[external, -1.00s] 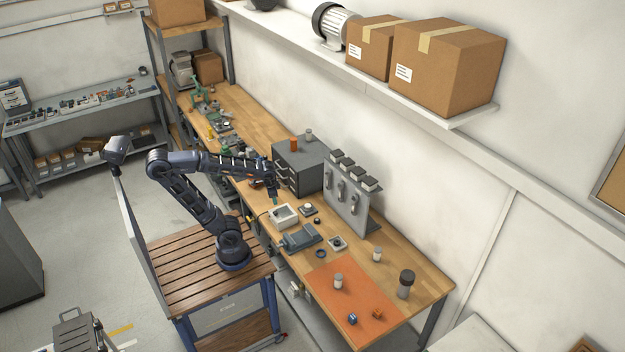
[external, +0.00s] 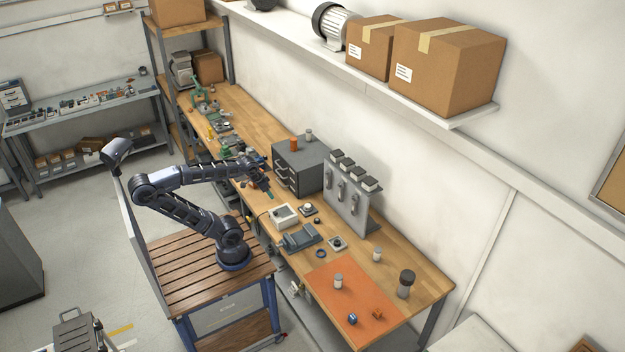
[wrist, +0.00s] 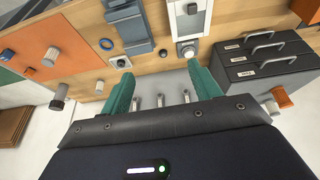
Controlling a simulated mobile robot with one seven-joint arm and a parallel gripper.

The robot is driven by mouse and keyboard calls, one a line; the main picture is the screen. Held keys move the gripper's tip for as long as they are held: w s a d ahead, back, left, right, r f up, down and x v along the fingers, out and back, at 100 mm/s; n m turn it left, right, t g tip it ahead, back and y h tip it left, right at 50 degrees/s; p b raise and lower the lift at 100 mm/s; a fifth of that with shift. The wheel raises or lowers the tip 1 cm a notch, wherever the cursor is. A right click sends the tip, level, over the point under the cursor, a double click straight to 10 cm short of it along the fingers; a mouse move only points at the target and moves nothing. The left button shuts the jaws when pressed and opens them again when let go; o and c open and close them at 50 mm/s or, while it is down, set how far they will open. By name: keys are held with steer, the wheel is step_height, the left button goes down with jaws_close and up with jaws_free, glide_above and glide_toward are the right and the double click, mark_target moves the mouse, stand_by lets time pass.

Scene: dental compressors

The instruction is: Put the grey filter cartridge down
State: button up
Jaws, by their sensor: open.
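My gripper (external: 268,192) is above the bench, in front of the grey drawer cabinet and just behind the white box. In the wrist view its two green fingers (wrist: 158,74) are apart, with nothing held between them. A small grey cylinder (external: 338,282) stands upright on the orange mat (external: 322,303). Another small grey cylinder (external: 377,254) stands on the bare wood behind the mat. A third grey cylinder (external: 308,135) stands on the drawer cabinet (external: 300,165), beside an orange one (external: 293,145). I cannot tell which of these is the grey filter cartridge.
The white box (external: 284,216) and a blue-grey fixture (external: 300,238) stand at the bench's front edge. A grey upright panel (external: 346,200) with several hanging parts stands at the back. A dark-topped cylinder (external: 406,284) stands at the right. Bare wood lies around the mat.

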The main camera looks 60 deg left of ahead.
steer(key=w+d+f+n+g+h, duration=0.1)
steer(key=w+d+f+g+h, duration=0.15)
steer(key=d, duration=0.35)
steer(key=w+d+f+n+g+h, duration=0.1)
steer(key=w+d+f+h, duration=0.15)
steer(key=d, duration=0.35)
steer(key=n+h, duration=0.8)
steer(key=n, duration=0.8)
glide_above(341, 281)
steer(key=a, duration=1)
step_height(341, 281, down, 19)
steer(key=shift+g, duration=0.45)
steer(key=shift+x, duration=2.9)
steer(key=shift+f+x, duration=0.2)
steer(key=shift+x, duration=1.1)
steer(key=shift+f+x, duration=0.2)
steer(key=shift+x, duration=1.1)
steer(key=shift+s+a, duration=0.1)
steer(key=shift+a, duration=0.1)
steer(key=shift+c, duration=0.4)
steer(key=c, duration=1.1)
